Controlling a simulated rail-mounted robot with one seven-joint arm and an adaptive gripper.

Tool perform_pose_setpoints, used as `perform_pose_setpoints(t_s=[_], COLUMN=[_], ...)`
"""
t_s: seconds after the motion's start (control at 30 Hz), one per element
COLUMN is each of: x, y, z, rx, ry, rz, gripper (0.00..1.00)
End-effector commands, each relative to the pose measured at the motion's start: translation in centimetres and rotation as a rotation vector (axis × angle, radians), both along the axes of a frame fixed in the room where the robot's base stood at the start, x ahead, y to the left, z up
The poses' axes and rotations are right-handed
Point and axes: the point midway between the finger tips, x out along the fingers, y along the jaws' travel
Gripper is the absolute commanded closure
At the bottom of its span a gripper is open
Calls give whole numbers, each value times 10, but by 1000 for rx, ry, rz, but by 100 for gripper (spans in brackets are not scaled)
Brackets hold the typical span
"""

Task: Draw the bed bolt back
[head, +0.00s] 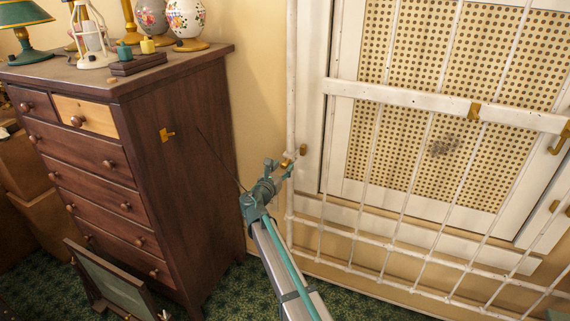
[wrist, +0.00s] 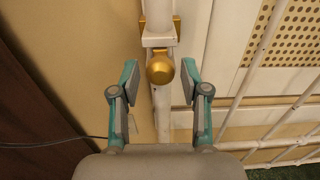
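The bed bolt shows as a round brass knob (wrist: 160,68) on a white upright post in the wrist view, with a white and brass bracket (wrist: 158,34) just above it. My gripper (wrist: 160,80) is open, with one teal-and-grey finger on each side of the knob. I see gaps between the knob and both fingers; how deep the knob sits between them is hard to tell. In the head view, small brass parts (head: 288,163) show on the white post beside my gripper (head: 283,168), which partly hides them.
A white barred bed frame (head: 400,170) stands against the wall, with a dotted panel behind it. A dark wooden dresser (head: 190,150) stands to the left, bearing lamps and painted vases. A framed panel (head: 112,290) leans low in front. A thin dark cable (wrist: 50,143) runs left of my gripper.

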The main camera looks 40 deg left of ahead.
Motion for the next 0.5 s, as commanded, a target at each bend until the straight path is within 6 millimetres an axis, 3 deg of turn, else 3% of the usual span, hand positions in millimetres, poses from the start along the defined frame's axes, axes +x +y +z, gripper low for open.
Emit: perform_pose_setpoints(t_s=[0.5], x=[-11], y=[-3], z=[0], rx=[0], ry=[0], rz=[1], gripper=[52])
